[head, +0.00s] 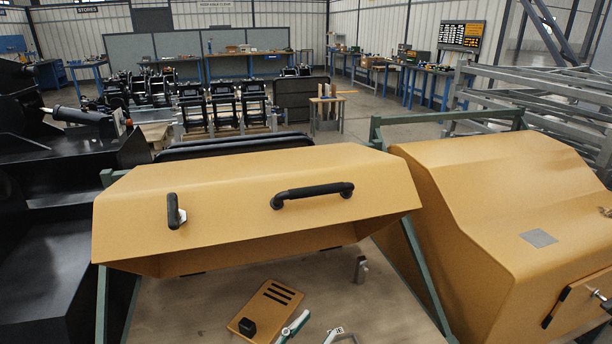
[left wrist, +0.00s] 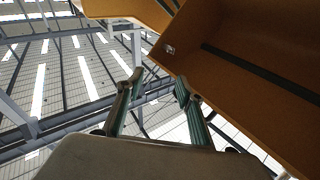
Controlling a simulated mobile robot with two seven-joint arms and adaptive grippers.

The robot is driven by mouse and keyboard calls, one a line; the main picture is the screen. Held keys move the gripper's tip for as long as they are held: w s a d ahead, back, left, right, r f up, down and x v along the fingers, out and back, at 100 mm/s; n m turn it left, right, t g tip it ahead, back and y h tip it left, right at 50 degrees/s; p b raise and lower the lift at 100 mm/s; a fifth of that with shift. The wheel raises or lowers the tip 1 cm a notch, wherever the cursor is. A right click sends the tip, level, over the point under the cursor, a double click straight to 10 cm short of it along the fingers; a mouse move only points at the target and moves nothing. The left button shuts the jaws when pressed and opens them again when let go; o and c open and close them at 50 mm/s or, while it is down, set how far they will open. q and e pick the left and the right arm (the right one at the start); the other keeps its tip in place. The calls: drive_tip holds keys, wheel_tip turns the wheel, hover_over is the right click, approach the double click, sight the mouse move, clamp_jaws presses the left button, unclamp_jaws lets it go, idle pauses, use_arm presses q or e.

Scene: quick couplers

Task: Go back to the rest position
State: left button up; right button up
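My left gripper (head: 321,321) shows at the bottom edge of the head view, over the pale board below the orange cover (head: 240,200). One greenish finger and one pale finger stand apart there. In the left wrist view the left gripper (left wrist: 160,77) points up with its two green-sided fingers spread and nothing between them. An orange surface (left wrist: 255,75) fills the right side of that view. My right gripper is in neither view. No rest position is marked in the frames.
The cover has a long black handle (head: 312,194) and a shorter one (head: 173,211). A slotted orange plate (head: 265,308) and a small grey upright part (head: 361,270) are beside the left gripper. A second orange housing (head: 510,210) stands right; black machinery (head: 60,200) stands left.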

use_arm(q)
drive_tip(key=s+a+f+n+g+y, duration=0.2)
drive_tip(key=s+a+f+y, duration=0.3)
drive_tip(key=a+f, duration=0.5)
drive_tip(key=s+a+f+n+g+y+p, duration=0.1)
drive_tip(key=s+a+f+n+g+y, duration=0.2)
drive_tip(key=s+a+f, duration=0.6)
wheel_tip(320, 180, down, 3)
drive_tip(key=shift+s+a+f+y+p, duration=0.1)
drive_tip(key=shift+s+a+y+p, duration=0.25)
drive_tip(key=shift+a+y, duration=0.8)
drive_tip(key=shift+a, duration=0.1)
